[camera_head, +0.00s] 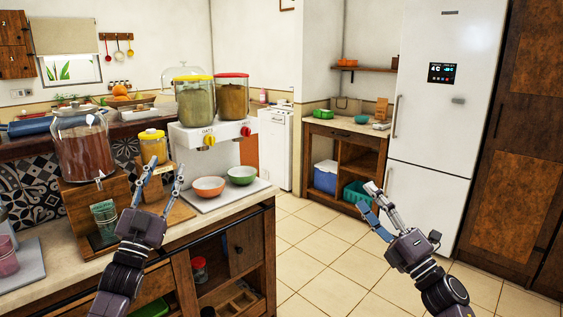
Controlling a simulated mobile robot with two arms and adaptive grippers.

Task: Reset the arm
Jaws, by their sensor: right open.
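My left gripper (160,184) is raised over the counter's front part, its two fingers spread apart with nothing between them. It overlaps the wooden stand in the picture, and I cannot tell whether it touches anything. My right gripper (376,199) is held over the open floor at the right, in front of the fridge. Its fingers are apart and empty. Both forearms come in from the bottom of the view.
The counter (228,204) holds a glass jar (83,147), a cereal dispenser (214,128), an orange bowl (209,187) and a green bowl (241,175). Open shelving is below. The tiled floor (318,246) is clear. A fridge (440,130) and low shelf unit (342,160) stand behind.

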